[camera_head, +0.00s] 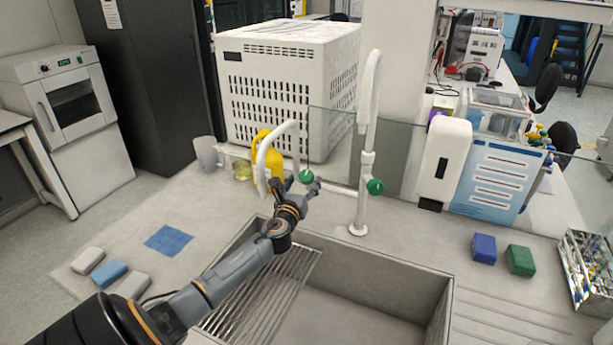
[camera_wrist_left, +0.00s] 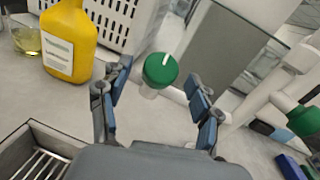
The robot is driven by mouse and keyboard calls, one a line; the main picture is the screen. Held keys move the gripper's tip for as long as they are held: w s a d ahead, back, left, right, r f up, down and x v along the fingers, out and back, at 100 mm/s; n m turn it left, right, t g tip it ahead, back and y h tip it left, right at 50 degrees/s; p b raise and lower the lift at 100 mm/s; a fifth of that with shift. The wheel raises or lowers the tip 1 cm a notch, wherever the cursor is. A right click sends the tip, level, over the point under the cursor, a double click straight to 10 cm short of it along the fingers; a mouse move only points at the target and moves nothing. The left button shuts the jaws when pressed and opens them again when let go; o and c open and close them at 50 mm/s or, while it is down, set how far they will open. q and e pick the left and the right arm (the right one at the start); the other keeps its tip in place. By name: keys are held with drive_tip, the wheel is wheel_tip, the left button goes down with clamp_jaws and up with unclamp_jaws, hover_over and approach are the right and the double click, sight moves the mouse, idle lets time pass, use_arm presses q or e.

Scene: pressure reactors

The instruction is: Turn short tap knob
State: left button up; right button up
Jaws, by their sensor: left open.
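The short tap (camera_head: 264,165) is a low white curved spout behind the sink, with a green knob (camera_head: 306,176) at its right side. In the left wrist view the short tap's green knob (camera_wrist_left: 160,70) has a white mark on top and lies between and beyond the fingertips. My left gripper (camera_head: 300,190) is at the knob in the head view; in the wrist view its fingers (camera_wrist_left: 160,88) are spread wide and apart from the knob. The tall tap (camera_head: 366,130) has its own green knob (camera_head: 375,187), also at right in the wrist view (camera_wrist_left: 302,121). My right gripper is not in view.
The sink (camera_head: 440,310) lies below my left arm. A glass screen (camera_head: 335,140) and a white dispenser (camera_head: 443,163) are behind. Sponges (camera_head: 484,248) lie right.

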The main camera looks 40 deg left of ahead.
sight(305, 179)
use_arm(q)
drive_tip(key=shift+x, duration=1.7)
drive_tip(key=shift+c, duration=0.2)
drive_tip(key=shift+d, duration=0.1)
drive_tip(key=c, duration=1.1)
drive_tip(key=shift+c, duration=0.2)
